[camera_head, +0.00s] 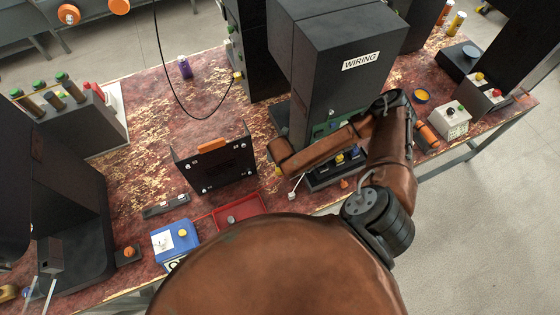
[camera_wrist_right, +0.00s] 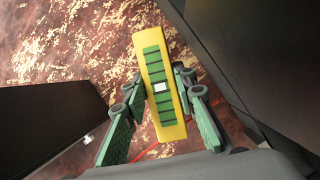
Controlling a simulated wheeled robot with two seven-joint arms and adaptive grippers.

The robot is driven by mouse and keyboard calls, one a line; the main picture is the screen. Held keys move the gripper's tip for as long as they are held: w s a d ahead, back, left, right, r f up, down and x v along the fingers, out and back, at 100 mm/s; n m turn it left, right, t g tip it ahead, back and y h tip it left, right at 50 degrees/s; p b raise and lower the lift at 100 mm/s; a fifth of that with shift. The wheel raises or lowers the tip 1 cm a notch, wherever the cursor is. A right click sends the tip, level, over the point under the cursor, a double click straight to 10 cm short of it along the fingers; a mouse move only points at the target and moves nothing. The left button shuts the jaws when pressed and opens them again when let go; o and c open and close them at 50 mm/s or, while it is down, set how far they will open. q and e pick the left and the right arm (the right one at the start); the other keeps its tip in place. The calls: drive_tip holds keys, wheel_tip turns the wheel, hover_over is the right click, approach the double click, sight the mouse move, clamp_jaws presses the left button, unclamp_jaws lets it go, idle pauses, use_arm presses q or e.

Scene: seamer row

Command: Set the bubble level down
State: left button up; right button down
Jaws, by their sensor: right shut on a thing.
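The bubble level (camera_wrist_right: 166,125) is a yellow bar with a green, dark-striped face and a small white square at its middle. It sits between the fingers of my right gripper (camera_wrist_right: 157,92), which is shut on it. In the wrist view the bar is slightly tilted, with worn red tabletop behind it. In the head view my right forearm reaches left in front of the WIRING cabinet, and a small yellow bit shows at its end; the fingers there are mostly hidden. My left gripper is not in view.
The WIRING cabinet (camera_head: 335,75) stands beside my right arm. A black panel with an orange handle (camera_head: 215,165) stands to the left. A red tray (camera_head: 240,212) and a blue box (camera_head: 173,240) lie along the front edge. Worn tabletop (camera_head: 140,95) is bare further left.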

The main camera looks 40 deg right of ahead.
drive_tip(key=shift+d+f, duration=0.2)
drive_tip(key=shift+f, duration=1.6)
drive_tip(key=shift+f, duration=0.1)
drive_tip(key=c, duration=1.6)
unclamp_jaws()
